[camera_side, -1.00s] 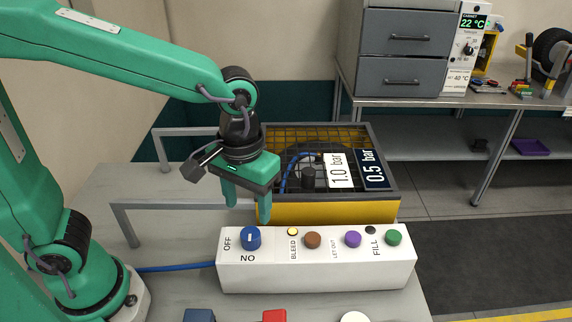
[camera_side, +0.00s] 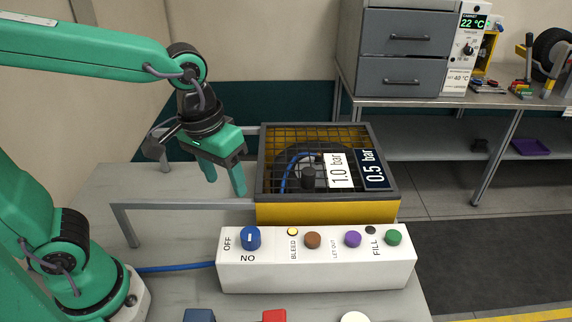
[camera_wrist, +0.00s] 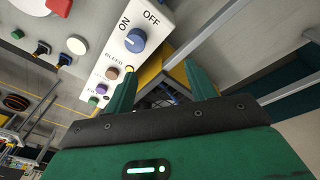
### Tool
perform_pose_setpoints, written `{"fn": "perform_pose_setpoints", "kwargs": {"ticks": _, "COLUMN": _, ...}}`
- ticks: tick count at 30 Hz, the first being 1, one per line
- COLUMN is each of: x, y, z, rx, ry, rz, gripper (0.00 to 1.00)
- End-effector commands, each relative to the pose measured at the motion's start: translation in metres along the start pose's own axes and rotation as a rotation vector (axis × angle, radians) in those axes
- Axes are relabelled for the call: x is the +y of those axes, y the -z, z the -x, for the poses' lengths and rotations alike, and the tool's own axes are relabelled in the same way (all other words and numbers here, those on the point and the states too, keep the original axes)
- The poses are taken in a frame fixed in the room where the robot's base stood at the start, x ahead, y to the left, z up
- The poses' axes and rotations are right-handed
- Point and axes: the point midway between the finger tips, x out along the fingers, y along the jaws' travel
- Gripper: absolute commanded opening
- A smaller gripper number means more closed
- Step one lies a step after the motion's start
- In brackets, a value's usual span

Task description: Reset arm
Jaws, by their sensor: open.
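My gripper (camera_side: 225,185) is green with a dark wrist. It is open and empty, in the air to the left of the caged yellow box and above the bench, behind the white control box (camera_side: 316,272). In the wrist view my gripper (camera_wrist: 162,82) shows its two green fingers spread, with nothing between them. The control box carries a blue knob (camera_side: 250,238), a lit yellow lamp (camera_side: 292,231) and brown (camera_side: 313,240), purple (camera_side: 353,239) and green (camera_side: 394,237) buttons. The blue knob also shows in the wrist view (camera_wrist: 135,40).
The yellow box (camera_side: 325,212) has a dark mesh lid and signs reading 1.0 bar and 0.5 bar. A grey rail (camera_side: 165,205) stands at the bench's left. Blue and red items and a white disc (camera_side: 354,318) lie at the front edge. A drawer cabinet (camera_side: 403,75) stands behind.

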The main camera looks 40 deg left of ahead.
Motion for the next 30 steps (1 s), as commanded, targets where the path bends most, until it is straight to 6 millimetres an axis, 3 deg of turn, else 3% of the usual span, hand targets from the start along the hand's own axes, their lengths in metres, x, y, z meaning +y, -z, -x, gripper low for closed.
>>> {"fn": "perform_pose_setpoints", "kwargs": {"ticks": 6, "x": -0.041, "y": -0.005, "z": 0.018, "rx": 0.132, "ry": -0.024, "rz": -0.05, "gripper": 0.56}}
{"fn": "perform_pose_setpoints", "kwargs": {"ticks": 15, "x": -0.083, "y": -0.018, "z": 0.031, "rx": 0.295, "ry": 0.001, "rz": -0.127, "gripper": 0.56}}
{"fn": "perform_pose_setpoints", "kwargs": {"ticks": 21, "x": -0.095, "y": -0.023, "z": 0.034, "rx": 0.346, "ry": 0.021, "rz": -0.154, "gripper": 0.56}}
{"fn": "perform_pose_setpoints", "kwargs": {"ticks": 30, "x": -0.097, "y": -0.024, "z": 0.034, "rx": 0.351, "ry": 0.024, "rz": -0.16, "gripper": 0.56}}
